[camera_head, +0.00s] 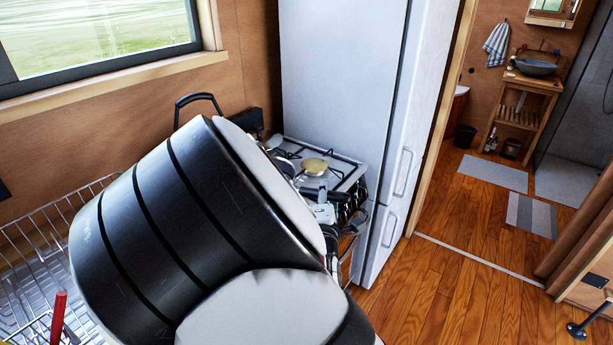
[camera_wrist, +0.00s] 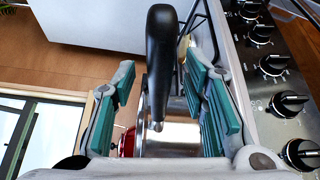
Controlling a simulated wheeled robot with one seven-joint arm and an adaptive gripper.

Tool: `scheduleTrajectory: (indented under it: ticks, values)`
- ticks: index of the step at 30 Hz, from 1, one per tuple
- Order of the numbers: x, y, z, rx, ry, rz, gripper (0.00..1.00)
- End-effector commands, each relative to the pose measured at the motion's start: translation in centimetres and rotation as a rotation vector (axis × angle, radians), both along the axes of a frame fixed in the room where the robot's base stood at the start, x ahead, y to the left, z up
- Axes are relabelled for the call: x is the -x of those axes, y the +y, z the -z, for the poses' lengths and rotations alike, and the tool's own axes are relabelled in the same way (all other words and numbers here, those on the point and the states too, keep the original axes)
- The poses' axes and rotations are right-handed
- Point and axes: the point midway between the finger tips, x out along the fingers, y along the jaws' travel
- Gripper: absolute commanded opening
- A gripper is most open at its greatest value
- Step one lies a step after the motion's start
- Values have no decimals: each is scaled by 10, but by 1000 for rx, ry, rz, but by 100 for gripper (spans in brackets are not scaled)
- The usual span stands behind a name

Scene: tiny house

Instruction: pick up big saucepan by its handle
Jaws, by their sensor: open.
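A black handle (camera_wrist: 160,62) runs up the middle of the wrist view, between the two teal-padded fingers of my gripper (camera_wrist: 160,78). The fingers are open, one on each side of the handle, with a visible gap on the left; the right gap looks narrower. A shiny metal surface, seemingly the big saucepan (camera_wrist: 175,134), shows below the handle, mostly hidden by my gripper. In the head view my arm covers the middle, and I cannot make out the saucepan with certainty.
The stove (camera_head: 347,176) stands against the white fridge (camera_head: 340,75). Its knobs (camera_wrist: 290,103) line the right of the wrist view. A wire dish rack (camera_head: 28,240) is at left. A black curved bar (camera_head: 198,97) rises behind my arm.

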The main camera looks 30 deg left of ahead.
Motion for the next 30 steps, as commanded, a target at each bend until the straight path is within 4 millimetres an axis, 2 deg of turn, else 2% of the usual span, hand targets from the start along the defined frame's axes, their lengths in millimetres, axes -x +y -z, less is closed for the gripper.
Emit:
scheduleTrajectory:
  ticks: [3,10,15,16,30]
  values:
    - [-8,4,1,0,1,0,40]
    - [-8,4,1,0,1,-1,40]
    - [-8,4,1,0,1,-1,2]
    - [-8,4,1,0,1,-1,0]
    - [-8,4,-5,-5,-2,0,0]
